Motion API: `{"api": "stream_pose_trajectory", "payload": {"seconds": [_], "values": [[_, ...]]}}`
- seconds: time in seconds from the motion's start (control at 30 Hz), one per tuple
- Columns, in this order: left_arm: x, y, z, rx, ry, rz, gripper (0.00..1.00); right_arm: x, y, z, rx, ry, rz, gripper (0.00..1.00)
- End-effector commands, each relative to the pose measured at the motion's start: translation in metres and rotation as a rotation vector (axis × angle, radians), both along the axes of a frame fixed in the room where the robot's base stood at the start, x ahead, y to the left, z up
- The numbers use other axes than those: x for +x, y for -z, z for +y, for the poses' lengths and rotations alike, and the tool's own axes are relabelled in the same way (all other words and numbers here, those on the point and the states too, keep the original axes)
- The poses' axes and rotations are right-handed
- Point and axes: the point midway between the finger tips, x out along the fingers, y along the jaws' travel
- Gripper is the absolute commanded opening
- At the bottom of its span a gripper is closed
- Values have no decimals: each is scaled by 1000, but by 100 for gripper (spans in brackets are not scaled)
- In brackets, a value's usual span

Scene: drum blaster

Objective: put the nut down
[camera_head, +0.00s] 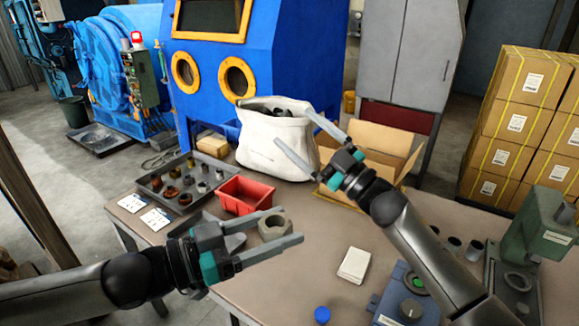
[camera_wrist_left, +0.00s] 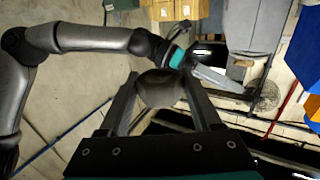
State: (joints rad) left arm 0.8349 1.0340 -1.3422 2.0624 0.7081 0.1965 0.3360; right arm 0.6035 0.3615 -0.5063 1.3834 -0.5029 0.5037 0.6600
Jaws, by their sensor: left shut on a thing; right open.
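A grey-brown nut (camera_head: 273,226) sits between the fingers of my left gripper (camera_head: 290,226), which is shut on it. It appears held above the table (camera_head: 325,217), right of the red bin. In the left wrist view the nut (camera_wrist_left: 160,87) shows as a rounded dark block between the two fingers (camera_wrist_left: 163,80). My right gripper (camera_head: 297,130) is open and empty, its fingers spread in front of the white bag (camera_head: 270,150). The table under the nut is partly hidden by my left gripper.
A dark tray (camera_head: 150,190) with several small parts, a red bin (camera_head: 243,195) and white cards (camera_head: 156,219) are on the left. An open cardboard box (camera_head: 385,142) stands behind my right gripper. A white block (camera_head: 354,265), blue cap (camera_head: 322,315) and green machine (camera_head: 540,225) are on the right.

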Motion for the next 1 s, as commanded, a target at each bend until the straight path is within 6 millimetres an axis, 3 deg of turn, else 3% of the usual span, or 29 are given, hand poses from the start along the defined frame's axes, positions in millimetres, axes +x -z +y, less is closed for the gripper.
{"api": "stream_pose_trajectory", "payload": {"seconds": [0.03, 0.1, 0.23, 0.37, 0.5, 0.6, 0.73, 0.87, 1.0], "values": [[0, -1, 0, -1, 1, -2, 0, -12, -26, 15, -38, -62, -86, 92], [0, -1, 0, -1, 1, -2, 0, -34, -54, 38, -100, -156, -197, 92], [0, -1, 0, -1, 1, -2, 0, -87, -93, 80, -247, -347, -411, 92], [0, -1, 0, -1, 1, -2, 0, -147, -108, 113, -447, -546, -619, 92], [0, -1, 0, -2, 1, -2, 0, -200, -100, 130, -707, -731, -807, 92], [0, -1, 0, -1, 1, -2, 0, -226, -86, 130, -923, -834, -917, 92], [0, -1, 0, -1, 1, -2, 0, -242, -65, 117, -1235, -927, -1026, 92], [0, -1, 0, -2, 1, -2, 0, -242, -50, 93, -1567, -961, -1088, 92], [0, -1, 0, -2, 1, -2, 0, -232, -48, 63, -1890, -933, -1105, 92]]}}
